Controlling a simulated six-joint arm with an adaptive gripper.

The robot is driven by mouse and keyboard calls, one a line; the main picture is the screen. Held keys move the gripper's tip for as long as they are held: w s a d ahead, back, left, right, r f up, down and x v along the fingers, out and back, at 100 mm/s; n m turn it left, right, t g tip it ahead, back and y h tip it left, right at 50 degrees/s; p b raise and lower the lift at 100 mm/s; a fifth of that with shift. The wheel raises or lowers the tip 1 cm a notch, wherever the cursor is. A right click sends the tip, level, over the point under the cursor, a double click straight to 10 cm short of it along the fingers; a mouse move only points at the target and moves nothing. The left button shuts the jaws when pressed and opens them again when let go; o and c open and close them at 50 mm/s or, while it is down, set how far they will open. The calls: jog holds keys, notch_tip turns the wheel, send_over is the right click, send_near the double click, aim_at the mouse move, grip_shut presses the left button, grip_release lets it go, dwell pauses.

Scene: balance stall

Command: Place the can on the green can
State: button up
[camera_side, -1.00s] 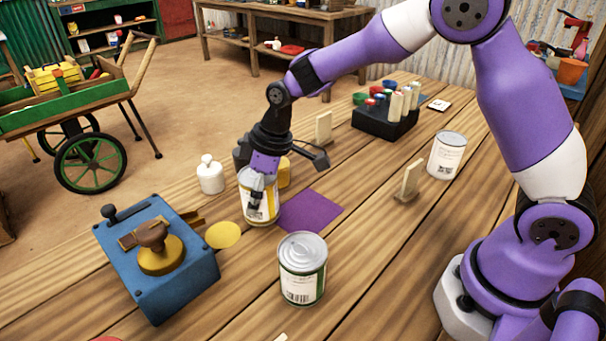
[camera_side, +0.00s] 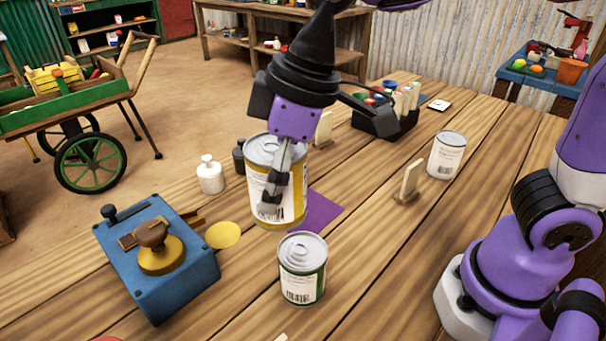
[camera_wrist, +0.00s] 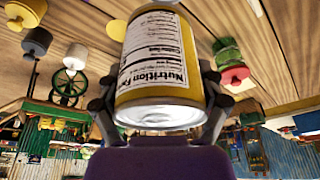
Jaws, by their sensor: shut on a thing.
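My gripper (camera_side: 280,170) is shut on a can with a yellow band and a white label (camera_side: 293,201), held upright in the air above the table. In the wrist view the same can (camera_wrist: 158,62) fills the middle, with a finger on each side. The green can (camera_side: 303,270), with a white label and a green band, stands upright on the table in front of and below the held can. The two cans are apart.
A blue box with a brown knob (camera_side: 160,255) stands at the left. A purple square (camera_side: 322,212) and a yellow disc (camera_side: 223,235) lie flat. A white bottle (camera_side: 210,175), another white can (camera_side: 446,156) and a wooden stand (camera_side: 409,182) stand around the table.

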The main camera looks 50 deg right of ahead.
aim_at(305, 205)
jog(key=shift+s+d+r, duration=0.25)
jog(key=shift+s+r, duration=0.2)
jog(key=shift+s, duration=0.2)
jog(key=shift+s+d+r, duration=0.2)
jog(key=shift+s+r, duration=0.2)
jog(key=shift+s, duration=0.2)
jog(key=f, duration=0.7)
jog(key=shift+s+d+f, duration=0.1)
jog(key=shift+s+f, duration=0.1)
jog(key=shift+f, duration=0.1)
jog(key=shift+f, duration=0.15)
jog(key=o, duration=1.3)
jog(key=shift+c, duration=0.2)
